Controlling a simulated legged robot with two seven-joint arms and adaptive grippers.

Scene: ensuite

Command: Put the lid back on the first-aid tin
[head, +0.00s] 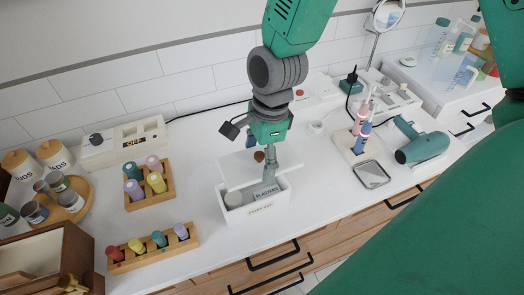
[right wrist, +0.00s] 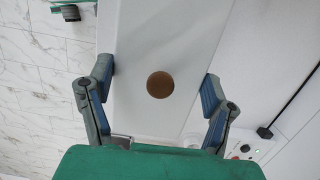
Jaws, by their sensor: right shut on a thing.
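The first-aid tin (head: 258,213) is an open white box on the counter, with a grey roll (head: 234,198) and a box marked PLASTERS (head: 266,192) inside. Its white lid (head: 236,170), with a round brown knob (head: 259,156), is above and behind the tin's opening and hides its back part. My right gripper (head: 258,150) is shut on the lid. In the right wrist view, the right gripper's (right wrist: 160,78) fingers stand on either side of the lid (right wrist: 165,45), with the knob (right wrist: 160,85) between them. My left gripper is not in view.
Wooden racks of coloured bottles (head: 150,197) (head: 155,250) stand left of the tin. A toothbrush holder (head: 352,146), a small mirror tray (head: 371,174) and a teal hairdryer (head: 425,148) are to the right. Bare counter (head: 325,200) lies just right of the tin.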

